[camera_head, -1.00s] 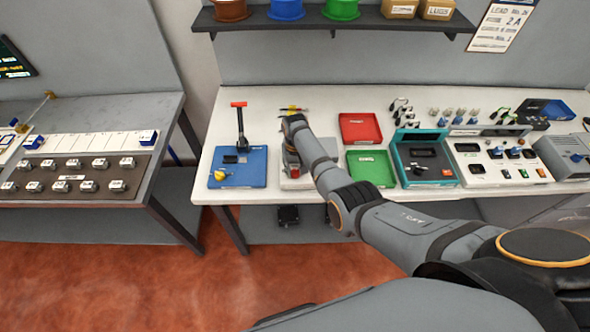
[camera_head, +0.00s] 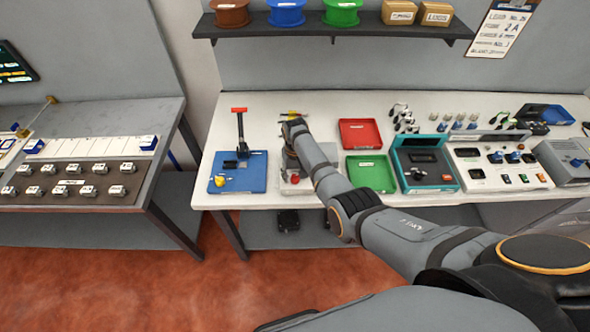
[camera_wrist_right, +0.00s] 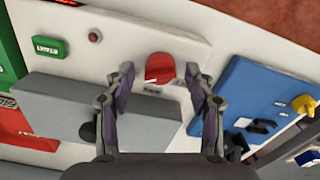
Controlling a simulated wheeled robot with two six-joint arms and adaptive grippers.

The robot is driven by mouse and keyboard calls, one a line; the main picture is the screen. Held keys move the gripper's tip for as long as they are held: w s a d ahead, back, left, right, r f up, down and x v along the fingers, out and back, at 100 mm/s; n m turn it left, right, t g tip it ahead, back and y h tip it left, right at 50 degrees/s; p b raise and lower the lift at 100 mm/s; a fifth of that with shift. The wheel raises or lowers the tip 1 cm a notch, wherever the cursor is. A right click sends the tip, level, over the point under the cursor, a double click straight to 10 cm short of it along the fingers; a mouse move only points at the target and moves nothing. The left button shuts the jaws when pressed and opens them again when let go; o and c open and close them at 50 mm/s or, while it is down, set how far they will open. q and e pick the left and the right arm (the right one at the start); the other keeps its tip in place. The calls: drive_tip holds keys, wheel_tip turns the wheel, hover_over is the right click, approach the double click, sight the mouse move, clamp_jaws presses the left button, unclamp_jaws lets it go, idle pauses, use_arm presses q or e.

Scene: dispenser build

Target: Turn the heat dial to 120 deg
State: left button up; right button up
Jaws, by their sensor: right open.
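The heat dial looks to be the red round knob (camera_wrist_right: 160,68) on a white panel in the right wrist view; I cannot read its setting. A bit of it shows in the head view (camera_head: 295,179), partly behind my arm. My right gripper (camera_wrist_right: 158,76) is open and empty. Its fingertips appear on either side of the red knob in the wrist view; I cannot tell whether they touch it. My left gripper is not in view.
In the wrist view, a grey block (camera_wrist_right: 60,104) lies beside the knob and a blue base (camera_wrist_right: 245,90) with a yellow knob stands right. In the head view, a red tray (camera_head: 361,133), green tray (camera_head: 371,172) and teal device (camera_head: 424,165) stand right of my gripper.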

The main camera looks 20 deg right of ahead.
sight(295, 176)
wheel_tip(295, 176, up, 12)
drive_tip(key=shift+f, duration=0.15)
idle(0.5)
